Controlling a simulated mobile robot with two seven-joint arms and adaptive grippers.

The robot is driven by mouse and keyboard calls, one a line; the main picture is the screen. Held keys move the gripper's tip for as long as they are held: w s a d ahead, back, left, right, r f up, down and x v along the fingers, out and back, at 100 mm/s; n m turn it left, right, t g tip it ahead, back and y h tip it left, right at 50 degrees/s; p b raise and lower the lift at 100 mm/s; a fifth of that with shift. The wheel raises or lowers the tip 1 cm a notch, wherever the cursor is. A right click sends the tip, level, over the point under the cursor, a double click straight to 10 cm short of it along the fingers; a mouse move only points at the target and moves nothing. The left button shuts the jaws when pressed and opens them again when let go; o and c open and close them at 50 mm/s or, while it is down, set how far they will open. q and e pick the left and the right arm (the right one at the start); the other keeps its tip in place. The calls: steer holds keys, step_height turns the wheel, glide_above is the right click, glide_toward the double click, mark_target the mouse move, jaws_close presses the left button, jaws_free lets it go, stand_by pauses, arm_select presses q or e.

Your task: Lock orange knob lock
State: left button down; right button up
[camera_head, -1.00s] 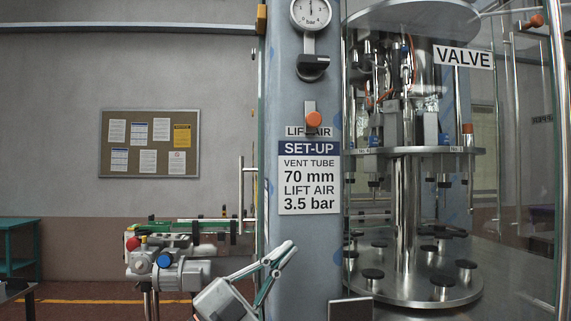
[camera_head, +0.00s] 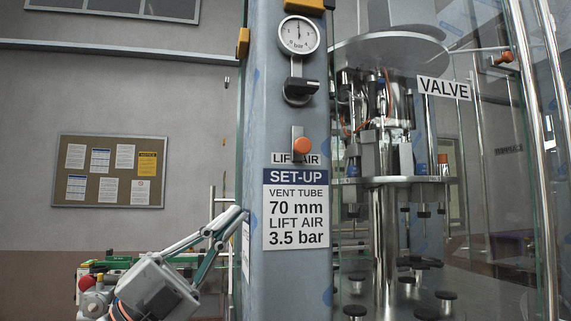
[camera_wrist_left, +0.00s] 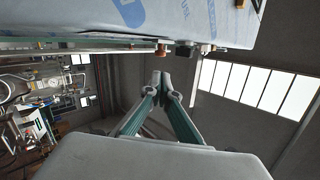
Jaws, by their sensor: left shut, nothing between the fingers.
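The orange knob (camera_head: 301,146) sits on a small metal bracket on the front of the grey-blue column (camera_head: 258,110), just above the "LIFT AIR" label. In the left wrist view, a reddish-orange knob (camera_wrist_left: 161,50) shows under the column edge, beyond the fingertips. My left gripper (camera_head: 240,212) is shut and empty, its fingers pointing up and right. It is at the left edge of the column, lower than the knob and apart from it. The closed fingertips also show in the left wrist view (camera_wrist_left: 160,78). My right gripper is not in view.
Above the knob are a black handle (camera_head: 299,88) and a round gauge (camera_head: 299,35). The set-up sign (camera_head: 296,209) is below it. Glass-enclosed filler machinery (camera_head: 388,180) stands to the right. A notice board (camera_head: 108,171) hangs on the left wall.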

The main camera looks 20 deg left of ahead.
arm_select(q)
steer(key=p, duration=0.4)
glide_toward(298, 151)
steer(key=x, duration=0.5)
steer(key=shift+w+d+r, duration=0.15)
steer(key=shift+w+r, duration=0.1)
steer(key=shift+r, duration=0.05)
steer(key=shift+w+d+r, duration=0.25)
steer(key=shift+w, duration=0.05)
steer(key=shift+r, duration=0.1)
